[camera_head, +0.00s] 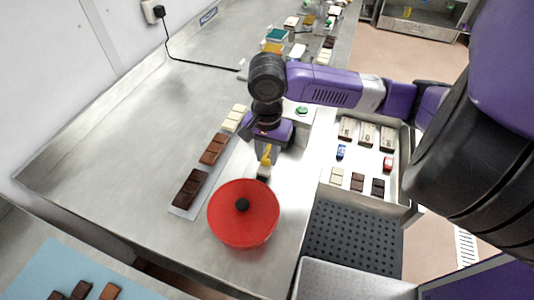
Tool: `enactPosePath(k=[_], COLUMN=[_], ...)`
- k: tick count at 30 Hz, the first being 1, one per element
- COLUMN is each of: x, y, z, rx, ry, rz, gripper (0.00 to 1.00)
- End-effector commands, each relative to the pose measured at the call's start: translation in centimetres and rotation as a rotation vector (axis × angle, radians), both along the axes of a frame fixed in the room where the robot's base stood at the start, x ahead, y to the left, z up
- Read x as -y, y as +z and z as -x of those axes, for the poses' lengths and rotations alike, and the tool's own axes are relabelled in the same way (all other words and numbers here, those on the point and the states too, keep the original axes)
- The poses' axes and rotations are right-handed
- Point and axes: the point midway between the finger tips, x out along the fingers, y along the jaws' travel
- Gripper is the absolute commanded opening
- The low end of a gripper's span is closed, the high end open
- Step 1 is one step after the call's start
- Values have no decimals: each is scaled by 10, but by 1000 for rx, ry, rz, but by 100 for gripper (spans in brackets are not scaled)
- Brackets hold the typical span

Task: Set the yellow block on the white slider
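My gripper (265,161) points down over the metal counter, just behind the red round lid. The yellow block (266,158) shows as a small yellow shape right at my fingertips. The fingers are too small and overlapped to tell whether they are closed on it. A small dark piece lies just below the yellow, close to the lid's rim. I cannot make out the white slider for certain; a pale box with a green button (302,111) stands behind my gripper to the right.
The red lid (230,222) with a black knob is in front of my gripper. Chocolate bars (190,187) lie on a strip to the left. A tray (325,181) of bars and small blue and red items is at right. The counter's left part is clear.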

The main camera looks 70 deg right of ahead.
Motion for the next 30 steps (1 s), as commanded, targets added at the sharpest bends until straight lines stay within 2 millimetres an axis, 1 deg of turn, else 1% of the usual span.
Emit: enactPosePath(k=[1, 4, 5, 13, 17, 27, 30], x=[0, 0, 0, 0, 0, 0, 0], y=[0, 0, 0, 0, 8, 60, 71], z=[0, 0, 0, 0, 0, -1, 0], rx=[0, 0, 0, 0, 0, 1, 0], ry=[0, 0, 0, 0, 0, 2, 1], rz=[0, 0, 0, 0, 0, 0, 0], gripper=[30, 50, 52, 52, 52, 52, 52])
